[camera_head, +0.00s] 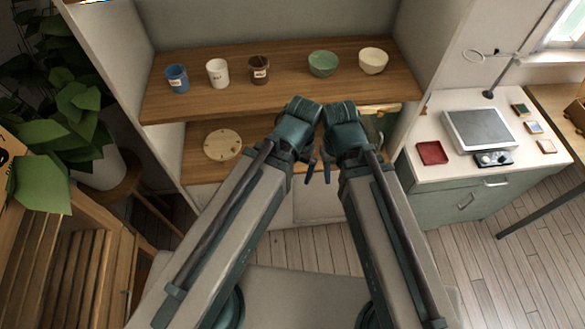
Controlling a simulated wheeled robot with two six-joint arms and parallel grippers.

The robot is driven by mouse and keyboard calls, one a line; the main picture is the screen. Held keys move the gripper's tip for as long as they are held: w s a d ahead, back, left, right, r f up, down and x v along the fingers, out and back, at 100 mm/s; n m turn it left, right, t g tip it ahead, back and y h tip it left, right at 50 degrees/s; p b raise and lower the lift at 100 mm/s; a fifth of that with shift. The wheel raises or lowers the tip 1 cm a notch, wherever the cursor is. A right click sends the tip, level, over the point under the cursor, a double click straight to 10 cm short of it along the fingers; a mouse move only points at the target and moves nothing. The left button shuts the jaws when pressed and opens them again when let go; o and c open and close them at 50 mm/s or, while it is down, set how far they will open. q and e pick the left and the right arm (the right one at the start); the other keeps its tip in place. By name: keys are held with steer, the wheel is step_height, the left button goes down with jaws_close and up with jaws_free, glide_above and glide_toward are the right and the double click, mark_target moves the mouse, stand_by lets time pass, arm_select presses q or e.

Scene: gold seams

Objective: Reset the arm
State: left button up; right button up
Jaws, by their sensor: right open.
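Both of my arms reach up from the bottom of the view, and their wrists meet side by side in front of the shelf unit. My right gripper (327,169) points down below its wrist, open, with no object seen in it. My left gripper (311,168) is mostly hidden by its own wrist; only a dark tip shows, so I cannot tell its opening. Both are apart from the cups and bowls.
A wooden shelf (210,101) holds a blue cup (177,79), a white cup (218,74), a brown cup (259,70), a green bowl (323,64) and a cream bowl (373,61). A round wooden board (223,145) lies below. A red tray (432,153) sits on the right cabinet.

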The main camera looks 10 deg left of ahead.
steer(key=shift+f, duration=0.1)
step_height(320, 180, down, 12)
steer(key=b, duration=1.2)
